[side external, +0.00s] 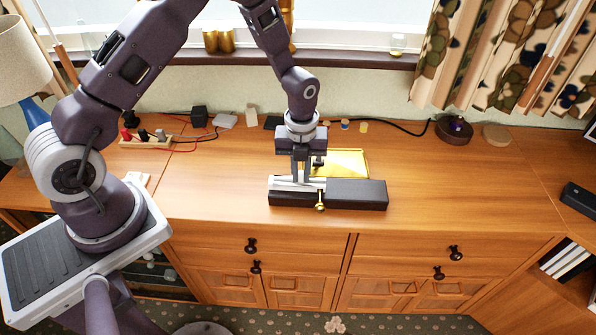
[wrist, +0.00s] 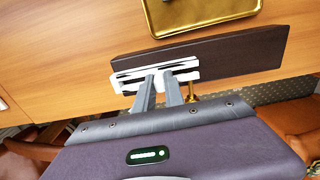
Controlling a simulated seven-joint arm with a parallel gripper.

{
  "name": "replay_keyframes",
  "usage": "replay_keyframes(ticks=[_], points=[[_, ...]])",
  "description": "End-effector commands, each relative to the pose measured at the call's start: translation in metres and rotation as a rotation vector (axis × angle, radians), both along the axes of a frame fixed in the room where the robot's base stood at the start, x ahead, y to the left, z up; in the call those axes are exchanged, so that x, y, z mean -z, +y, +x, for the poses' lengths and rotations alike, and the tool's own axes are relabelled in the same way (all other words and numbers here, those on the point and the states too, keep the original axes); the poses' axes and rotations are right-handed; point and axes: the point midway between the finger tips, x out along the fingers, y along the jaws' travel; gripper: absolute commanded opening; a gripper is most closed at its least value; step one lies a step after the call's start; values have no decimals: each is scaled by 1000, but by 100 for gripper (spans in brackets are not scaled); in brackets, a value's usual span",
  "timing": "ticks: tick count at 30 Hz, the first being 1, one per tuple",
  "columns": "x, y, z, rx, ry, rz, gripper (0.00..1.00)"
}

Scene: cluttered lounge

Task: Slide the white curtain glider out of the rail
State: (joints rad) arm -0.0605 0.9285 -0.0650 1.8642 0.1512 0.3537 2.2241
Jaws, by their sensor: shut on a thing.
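A short white rail (side external: 281,184) lies along the left part of a dark block (side external: 358,194) on the wooden cabinet top. The wrist view shows the white rail (wrist: 126,80) with dark slots, on the dark block (wrist: 240,52). My gripper (side external: 301,181) points down, its fingertips at the rail. In the wrist view my gripper (wrist: 161,76) has its two fingers close together, shut on a small white part at the rail. I take this to be the glider; the fingers and rail mostly hide it. A brass thumbscrew (side external: 320,201) stands at the block's front.
A shallow brass tray (side external: 346,162) lies just behind the block. A wooden holder (side external: 148,141) with cables stands back left. A dark round object (side external: 454,129) is back right. The cabinet top is clear right and left of the block.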

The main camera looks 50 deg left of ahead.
Motion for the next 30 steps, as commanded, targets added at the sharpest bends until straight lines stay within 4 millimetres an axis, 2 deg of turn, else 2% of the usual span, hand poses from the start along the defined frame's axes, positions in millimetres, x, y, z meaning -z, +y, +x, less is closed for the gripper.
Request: replay_keyframes(ticks=[7,30], points=[[0,-2,3,1,-1,-1,0],[0,-32,31,2,-1,-1,0]])
